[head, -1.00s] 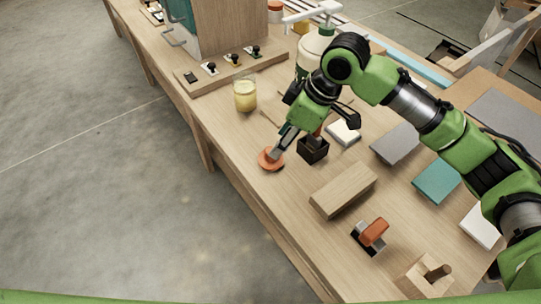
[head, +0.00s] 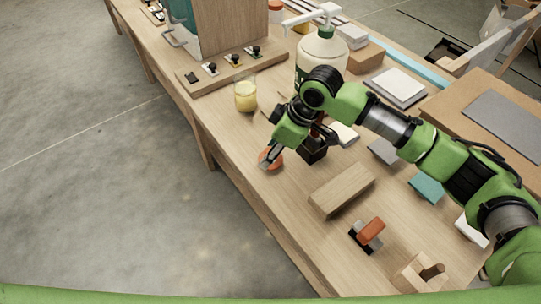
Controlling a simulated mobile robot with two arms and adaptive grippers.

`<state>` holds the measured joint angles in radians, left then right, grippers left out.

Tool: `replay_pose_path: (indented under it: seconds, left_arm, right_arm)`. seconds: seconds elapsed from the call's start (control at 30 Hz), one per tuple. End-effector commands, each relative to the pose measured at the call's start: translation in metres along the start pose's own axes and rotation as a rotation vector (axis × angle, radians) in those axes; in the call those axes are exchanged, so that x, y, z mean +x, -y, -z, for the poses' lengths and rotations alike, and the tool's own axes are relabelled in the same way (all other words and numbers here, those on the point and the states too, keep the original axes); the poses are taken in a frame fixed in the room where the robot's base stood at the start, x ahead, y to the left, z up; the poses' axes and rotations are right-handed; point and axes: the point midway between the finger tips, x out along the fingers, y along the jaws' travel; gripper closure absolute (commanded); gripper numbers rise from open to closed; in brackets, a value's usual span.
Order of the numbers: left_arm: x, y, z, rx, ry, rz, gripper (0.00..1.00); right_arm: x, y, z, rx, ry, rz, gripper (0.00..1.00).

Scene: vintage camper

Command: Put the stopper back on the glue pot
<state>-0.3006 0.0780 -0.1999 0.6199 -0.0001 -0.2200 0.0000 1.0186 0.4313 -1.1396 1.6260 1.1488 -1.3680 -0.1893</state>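The glue pot appears to be the clear jar with pale yellow contents (head: 246,96), upright and uncovered near the left edge of the bench. The stopper appears to be the round orange piece (head: 277,161), lying on the bench nearer to me, apart from the jar. My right gripper (head: 268,157) is low at the orange piece, its fingertips covering part of it. The view does not show whether the fingers are closed on it. My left gripper is out of view.
A black box (head: 313,152) stands close beside my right gripper. A large pump bottle (head: 322,50) and a switch board (head: 232,66) are behind. The bench between jar and stopper is mostly clear.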

Motion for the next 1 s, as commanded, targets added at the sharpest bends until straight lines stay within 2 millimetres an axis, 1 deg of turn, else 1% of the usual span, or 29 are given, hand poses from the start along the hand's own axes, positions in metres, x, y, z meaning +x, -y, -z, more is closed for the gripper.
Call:
replay_pose_path:
  seconds: [0.27,0.37,0.4,0.8,0.93,1.0]
  left_arm:
    - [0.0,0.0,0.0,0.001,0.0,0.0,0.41]
    - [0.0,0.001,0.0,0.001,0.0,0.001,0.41]
    - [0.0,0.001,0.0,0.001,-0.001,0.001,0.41]
    - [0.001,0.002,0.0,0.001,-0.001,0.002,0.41]
    - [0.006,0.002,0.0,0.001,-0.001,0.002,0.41]
    - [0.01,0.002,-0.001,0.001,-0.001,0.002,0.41]
  right_arm:
    - [0.0,0.0,0.0,0.0,0.0,0.0,0.59]
    - [0.0,0.0,0.0,0.0,0.001,0.0,0.82]
    - [0.0,0.0,0.0,0.0,0.001,0.0,0.93]
    - [-0.001,0.0,0.0,0.0,0.0,-0.001,0.94]
    - [-0.008,-0.001,0.003,-0.001,0.0,-0.002,0.94]
    - [-0.014,-0.001,0.006,-0.002,-0.002,-0.003,0.94]
